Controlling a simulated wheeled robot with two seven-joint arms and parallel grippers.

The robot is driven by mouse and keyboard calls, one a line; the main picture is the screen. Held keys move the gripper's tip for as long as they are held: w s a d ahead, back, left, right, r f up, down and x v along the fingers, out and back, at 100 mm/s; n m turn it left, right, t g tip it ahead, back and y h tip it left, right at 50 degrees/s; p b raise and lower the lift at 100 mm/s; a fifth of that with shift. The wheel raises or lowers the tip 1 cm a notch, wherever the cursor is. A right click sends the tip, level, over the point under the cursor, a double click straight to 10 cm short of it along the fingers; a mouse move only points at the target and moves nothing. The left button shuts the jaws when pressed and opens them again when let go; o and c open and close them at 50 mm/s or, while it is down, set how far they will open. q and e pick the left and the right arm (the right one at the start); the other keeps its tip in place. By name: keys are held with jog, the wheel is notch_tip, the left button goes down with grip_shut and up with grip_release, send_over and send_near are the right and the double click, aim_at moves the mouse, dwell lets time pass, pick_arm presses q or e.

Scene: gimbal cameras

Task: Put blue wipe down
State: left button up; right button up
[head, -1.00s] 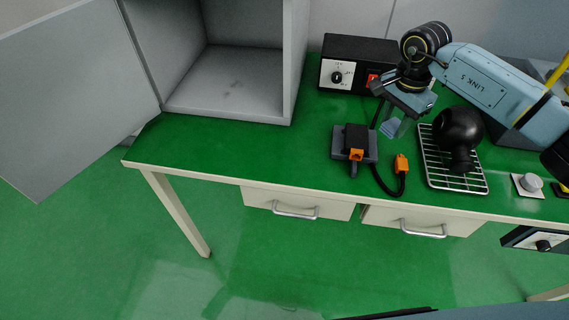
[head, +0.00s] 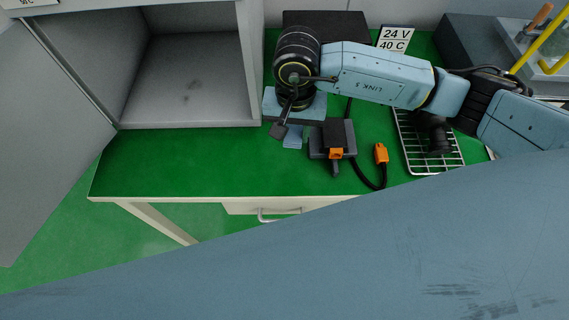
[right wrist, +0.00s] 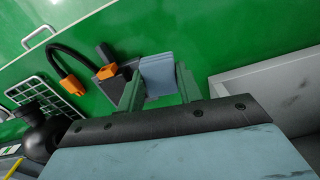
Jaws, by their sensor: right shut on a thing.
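The blue wipe (head: 292,137) is a small folded light-blue piece over the green tabletop, left of a dark grey block with an orange part. In the right wrist view the wipe (right wrist: 157,74) sits between the two fingers of my right gripper (right wrist: 158,88), which is shut on it. In the head view my right gripper (head: 289,130) is partly hidden behind its own wrist, and I cannot tell whether the wipe touches the table. My left gripper is not in view.
The grey block (head: 318,140) has a cable to an orange plug (head: 381,153). An open grey cabinet (head: 190,85) stands at the left. The green tabletop (head: 180,165) before it is clear.

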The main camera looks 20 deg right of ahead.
jog(key=s+a+n, duration=0.1)
jog(key=s+a, duration=0.2)
send_over(285, 175)
notch_tip(285, 175, down, 5)
jog(key=shift+r, duration=0.15)
jog(key=shift+f, duration=0.55)
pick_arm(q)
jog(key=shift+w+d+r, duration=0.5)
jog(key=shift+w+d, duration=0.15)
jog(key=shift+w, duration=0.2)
pick_arm(e)
jog(key=shift+f, duration=1.65)
jog(key=shift+f, duration=0.15)
jog(key=o, duration=1)
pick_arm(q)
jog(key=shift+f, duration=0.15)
pick_arm(e)
jog(key=shift+o, duration=0.2)
